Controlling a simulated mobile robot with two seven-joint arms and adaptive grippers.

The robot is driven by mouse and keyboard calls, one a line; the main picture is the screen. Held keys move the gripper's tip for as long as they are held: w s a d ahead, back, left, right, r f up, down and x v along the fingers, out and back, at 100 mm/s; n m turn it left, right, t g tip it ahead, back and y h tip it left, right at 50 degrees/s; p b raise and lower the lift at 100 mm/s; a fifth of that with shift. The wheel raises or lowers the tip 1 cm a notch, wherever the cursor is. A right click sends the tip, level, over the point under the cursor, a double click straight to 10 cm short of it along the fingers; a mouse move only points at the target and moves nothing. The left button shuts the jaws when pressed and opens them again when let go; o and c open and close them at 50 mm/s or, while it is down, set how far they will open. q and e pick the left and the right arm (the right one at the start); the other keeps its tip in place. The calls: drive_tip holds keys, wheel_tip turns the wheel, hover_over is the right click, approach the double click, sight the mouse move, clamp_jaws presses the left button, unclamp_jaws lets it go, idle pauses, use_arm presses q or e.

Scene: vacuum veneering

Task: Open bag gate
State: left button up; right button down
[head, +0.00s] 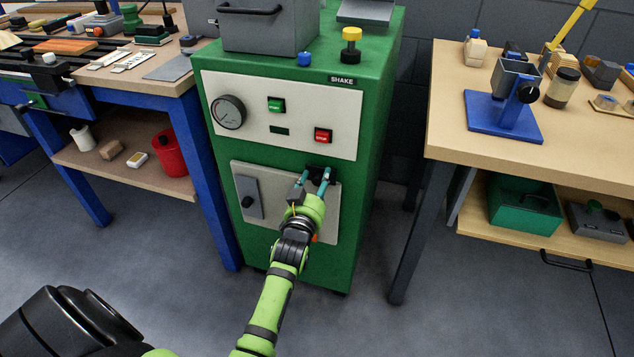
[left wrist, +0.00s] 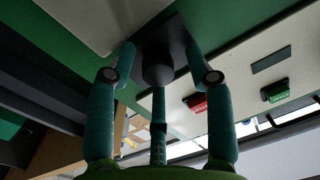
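The green machine (head: 375,120) has a pale lower panel (head: 240,170) on its front. A dark plate with a round black knob (left wrist: 157,68) is on this panel, mostly hidden behind my left gripper in the head view. My left gripper (head: 314,180) is open at this plate, with its teal fingers spread. In the left wrist view (left wrist: 160,55) the fingers stand on either side of the knob, with gaps showing beside it. A grey plate with a black knob (head: 248,196) sits to the left on the same panel. My right gripper is not in view.
Above are a gauge (head: 229,111), a green button (head: 275,104) and a red button (head: 323,135). A blue-legged bench (head: 180,78) stands close on the left. A wooden table (head: 450,135) stands at right. The floor in front is clear.

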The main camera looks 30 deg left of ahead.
use_arm(q)
drive_tip(key=shift+f, duration=0.1)
drive_tip(key=shift+s, duration=0.2)
drive_tip(key=v, duration=1.1)
drive_tip(key=shift+s, duration=0.3)
drive_tip(key=shift+d, duration=0.1)
